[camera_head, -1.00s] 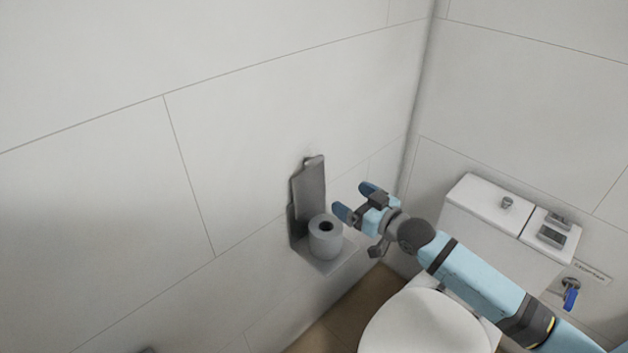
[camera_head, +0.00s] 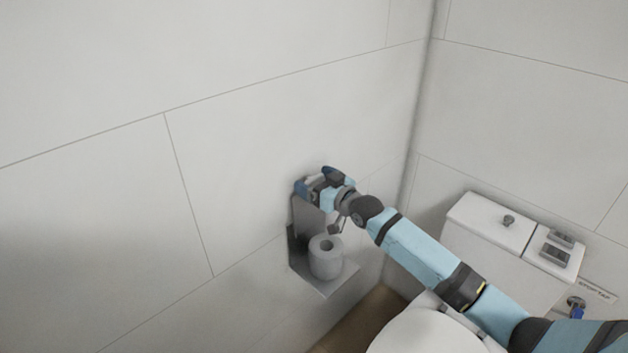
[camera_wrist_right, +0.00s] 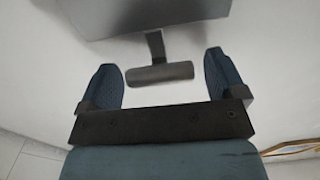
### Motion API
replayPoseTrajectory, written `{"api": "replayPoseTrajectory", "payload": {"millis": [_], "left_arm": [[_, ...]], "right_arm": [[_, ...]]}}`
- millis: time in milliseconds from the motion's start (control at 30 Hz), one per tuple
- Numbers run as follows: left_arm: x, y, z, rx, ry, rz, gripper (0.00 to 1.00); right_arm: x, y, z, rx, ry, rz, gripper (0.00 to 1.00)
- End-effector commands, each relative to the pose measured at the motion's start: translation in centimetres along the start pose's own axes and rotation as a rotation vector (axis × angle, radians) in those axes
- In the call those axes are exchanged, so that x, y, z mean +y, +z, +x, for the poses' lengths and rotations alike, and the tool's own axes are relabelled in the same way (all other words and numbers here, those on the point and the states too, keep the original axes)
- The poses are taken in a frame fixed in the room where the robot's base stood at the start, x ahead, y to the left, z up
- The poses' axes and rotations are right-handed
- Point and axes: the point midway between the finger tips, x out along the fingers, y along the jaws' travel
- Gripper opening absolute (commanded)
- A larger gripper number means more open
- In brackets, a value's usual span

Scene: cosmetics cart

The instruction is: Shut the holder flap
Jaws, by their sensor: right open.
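The holder flap (camera_head: 309,213) is a grey plate standing raised along the wall, above the holder. My right gripper (camera_head: 314,180) is at the flap's top end and covers it in the head view. In the right wrist view its two blue fingers (camera_wrist_right: 162,72) are apart, with a dark grey bar (camera_wrist_right: 160,76) on a short stem between them. A grey plate (camera_wrist_right: 150,14) shows above the bar, probably the flap. I cannot tell whether the fingers touch anything. The grey holder (camera_head: 323,287) carries a paper roll (camera_head: 326,260) standing upright. My left gripper is out of view.
The white tiled wall (camera_head: 235,180) is close behind the gripper. A toilet with a white cistern (camera_head: 487,222) stands at the right, partly behind my right arm. A blue-handled valve (camera_head: 577,310) is at the far right. The space left of the holder is clear.

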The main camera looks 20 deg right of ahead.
Motion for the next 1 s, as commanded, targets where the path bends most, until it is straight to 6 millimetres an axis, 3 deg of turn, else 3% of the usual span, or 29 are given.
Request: {"api": "replayPoseTrajectory", "payload": {"millis": [367,667,1000], "left_arm": [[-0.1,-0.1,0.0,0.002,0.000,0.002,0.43],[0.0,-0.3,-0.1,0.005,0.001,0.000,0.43],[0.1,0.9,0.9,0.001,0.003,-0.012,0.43]], "right_arm": [[0.0,0.0,0.6,0.001,0.000,0.000,0.89],[0.0,0.0,0.6,0.000,0.000,0.000,0.21],[0.0,0.6,0.4,0.055,0.000,0.000,0.21]]}}
